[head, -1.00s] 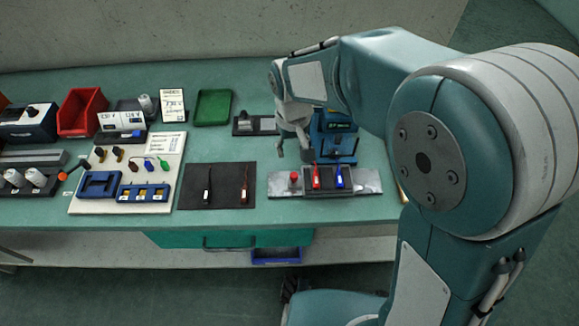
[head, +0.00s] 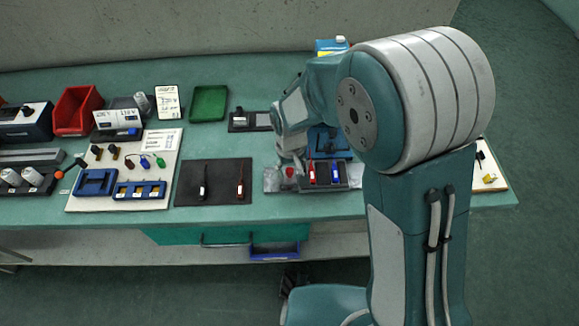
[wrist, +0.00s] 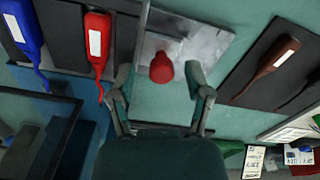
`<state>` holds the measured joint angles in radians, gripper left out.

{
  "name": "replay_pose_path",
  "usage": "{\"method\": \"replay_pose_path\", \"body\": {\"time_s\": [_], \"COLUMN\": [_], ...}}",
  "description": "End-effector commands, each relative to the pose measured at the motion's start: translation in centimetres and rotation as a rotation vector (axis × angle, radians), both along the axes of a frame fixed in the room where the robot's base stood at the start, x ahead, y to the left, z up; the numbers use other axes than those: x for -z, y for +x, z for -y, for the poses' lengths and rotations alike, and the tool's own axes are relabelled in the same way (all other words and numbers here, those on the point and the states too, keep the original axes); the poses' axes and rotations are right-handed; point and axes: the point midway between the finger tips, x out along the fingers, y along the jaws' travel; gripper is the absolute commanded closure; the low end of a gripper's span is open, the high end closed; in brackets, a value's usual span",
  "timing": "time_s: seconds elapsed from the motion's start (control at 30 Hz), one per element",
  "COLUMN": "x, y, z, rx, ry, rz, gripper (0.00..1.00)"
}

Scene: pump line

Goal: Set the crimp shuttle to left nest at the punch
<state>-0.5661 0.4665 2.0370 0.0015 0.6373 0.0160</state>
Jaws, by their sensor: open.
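The crimp shuttle (head: 325,187) is a dark block on a grey base (head: 271,181), with a red-handled piece (head: 312,173) on its left and a blue-handled piece (head: 335,173) on its right. A red knob (head: 289,172) stands at its left end. The blue punch (head: 331,142) is behind the shuttle, partly hidden by my arm. In the wrist view, my open gripper (wrist: 160,75) has a finger on each side of the red knob (wrist: 161,67). Contact with the knob cannot be told. The red piece (wrist: 97,40) and blue piece (wrist: 22,30) also show there.
A black mat (head: 214,184) with two slim tools lies left of the shuttle. Farther left are a white board (head: 165,150) with blue holders and a red bin (head: 77,110). A green tray (head: 209,103) is at the back. Bare green table lies between them.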

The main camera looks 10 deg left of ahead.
Motion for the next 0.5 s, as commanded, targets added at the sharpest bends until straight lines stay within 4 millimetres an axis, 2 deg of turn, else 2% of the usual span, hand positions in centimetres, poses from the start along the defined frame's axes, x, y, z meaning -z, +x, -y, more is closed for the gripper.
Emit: {"method": "replay_pose_path", "body": {"time_s": [0.03,0.07,0.1,0.2,0.4,0.5], "x": [0.0,0.0,0.0,0.0,0.1,0.0], "y": [0.0,0.0,0.0,0.0,0.0,0.4], "z": [0.0,-0.1,-0.1,-0.2,-0.1,1.0], "rx": [0.0,0.0,-0.001,-0.001,0.0,0.004], "ry": [0.0,-0.001,-0.001,-0.002,-0.002,-0.001], "rz": [0.0,0.001,0.001,0.0,0.0,0.0], "gripper": [0.36,0.45,0.62,1.0,1.0,1.0]}}
